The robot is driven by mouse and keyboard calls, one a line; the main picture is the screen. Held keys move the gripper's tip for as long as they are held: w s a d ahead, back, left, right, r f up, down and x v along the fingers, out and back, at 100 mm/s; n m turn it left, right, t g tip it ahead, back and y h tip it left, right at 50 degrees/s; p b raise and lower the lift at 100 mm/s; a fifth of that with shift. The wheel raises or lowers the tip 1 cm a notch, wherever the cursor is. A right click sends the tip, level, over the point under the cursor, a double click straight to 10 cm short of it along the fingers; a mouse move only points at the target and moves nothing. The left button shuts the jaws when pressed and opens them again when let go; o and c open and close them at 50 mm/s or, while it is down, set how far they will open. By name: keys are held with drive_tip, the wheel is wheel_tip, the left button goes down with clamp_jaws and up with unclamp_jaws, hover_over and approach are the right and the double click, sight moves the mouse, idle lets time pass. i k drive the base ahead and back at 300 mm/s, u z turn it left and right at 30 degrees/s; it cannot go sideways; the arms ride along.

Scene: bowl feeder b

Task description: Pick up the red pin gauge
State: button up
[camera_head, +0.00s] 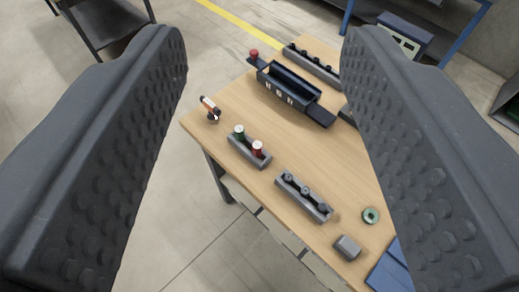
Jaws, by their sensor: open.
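The red pin gauge (257,148) stands upright in a grey block (243,150) on the wooden table (240,102). A green pin gauge (239,131) stands beside it in the same block, to its left. My gripper (265,130) is open and empty, with its two dark, dimpled fingers wide apart at the left and right of the picture. It is above and back from the table, and the red pin gauge shows between the fingers, apart from both. The right finger hides part of the table.
Another grey block (303,198) with dark pegs lies to the right. A dark feeder (289,88) and a long rack (312,65) stand behind. A small red-and-white tool (209,108), green ring (370,215), grey block (347,247) and blue tray (392,270) are also on the table.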

sight(257, 146)
drive_tip(key=z, duration=0.1)
drive_tip(key=k, duration=1)
drive_tip(key=u, duration=0.5)
drive_tip(key=i, duration=1.65)
drive_tip(key=z, duration=0.7)
